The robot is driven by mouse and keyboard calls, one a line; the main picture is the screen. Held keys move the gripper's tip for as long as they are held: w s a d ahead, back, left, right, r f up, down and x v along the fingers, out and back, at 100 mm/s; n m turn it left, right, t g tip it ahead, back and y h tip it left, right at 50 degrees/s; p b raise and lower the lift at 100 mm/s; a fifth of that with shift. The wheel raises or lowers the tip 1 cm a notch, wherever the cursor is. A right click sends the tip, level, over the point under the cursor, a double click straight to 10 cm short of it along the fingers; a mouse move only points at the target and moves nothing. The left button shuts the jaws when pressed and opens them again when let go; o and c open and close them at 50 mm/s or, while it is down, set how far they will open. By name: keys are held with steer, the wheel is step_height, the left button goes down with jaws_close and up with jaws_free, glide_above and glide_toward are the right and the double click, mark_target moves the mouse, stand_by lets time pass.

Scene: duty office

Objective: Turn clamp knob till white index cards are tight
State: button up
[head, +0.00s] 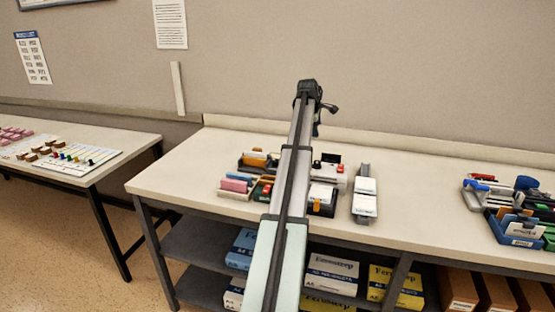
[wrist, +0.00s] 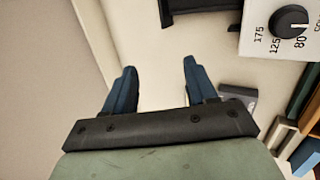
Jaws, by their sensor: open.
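My gripper (wrist: 159,68) is open in the wrist view, with two blue-grey fingers apart and nothing between them. In the head view it shows as a dark shape (head: 313,98) at the far end of my arm, near the wall. A black round knob (wrist: 291,21) on a white panel marked 175, 125 and 80 is at the upper right of the wrist view, apart from the fingers. White cards (head: 321,194) lie in a dark holder right of my arm. More white cards (head: 364,186) lie in a grey holder. I cannot tell which knob is the clamp's.
Colourful stationery in trays (head: 238,187) stands left of my arm, partly hidden by it. More trays (head: 520,229) stand at the right end of the table (head: 420,180). Bare tabletop lies between. A second table (head: 105,165) is at the left. Boxes (head: 330,275) fill the shelf below.

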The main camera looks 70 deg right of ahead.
mark_target(276, 161)
steer(key=w+a+m+t+y, duration=0.2)
steer(key=w+a+t+y, duration=0.35)
steer(key=w+a, duration=0.3)
steer(key=shift+m, duration=0.3)
steer(key=x, duration=1.4)
steer(key=shift+w+d+f, duration=0.1)
steer(key=shift+w+d, duration=0.1)
steer(key=shift+d, duration=0.2)
steer(key=shift+c, duration=0.4)
